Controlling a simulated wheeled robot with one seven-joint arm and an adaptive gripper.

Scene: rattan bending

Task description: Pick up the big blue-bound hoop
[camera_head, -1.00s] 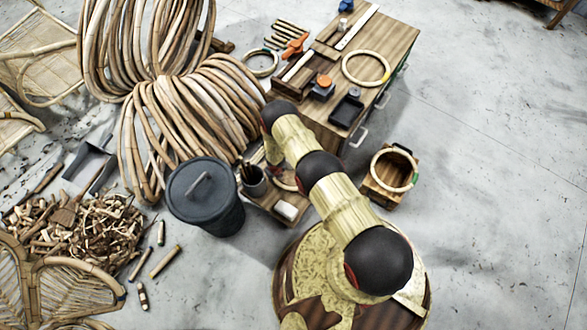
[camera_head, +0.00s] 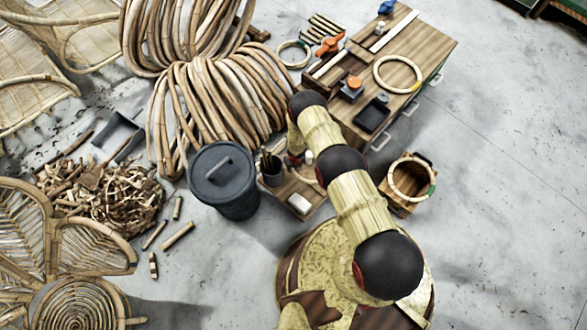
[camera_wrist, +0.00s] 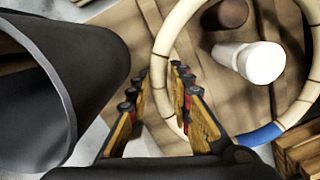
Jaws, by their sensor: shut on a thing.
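The big hoop (camera_wrist: 165,62) is pale rattan with dark ties and a blue binding (camera_wrist: 262,136) at its lower right in the wrist view. My gripper (camera_wrist: 162,78) is shut on the left side of its rim, with one finger on each side. The hoop appears over a wooden surface (camera_wrist: 120,18); I cannot tell whether it touches it. In the head view my arm hides the gripper and most of this hoop.
A white cylinder (camera_wrist: 250,62) and a brown round thing (camera_wrist: 227,13) show inside the hoop's outline. Other hoops lie on the workbench (camera_head: 398,73) and a crate (camera_head: 411,180). Rattan coils (camera_head: 215,110) stand behind.

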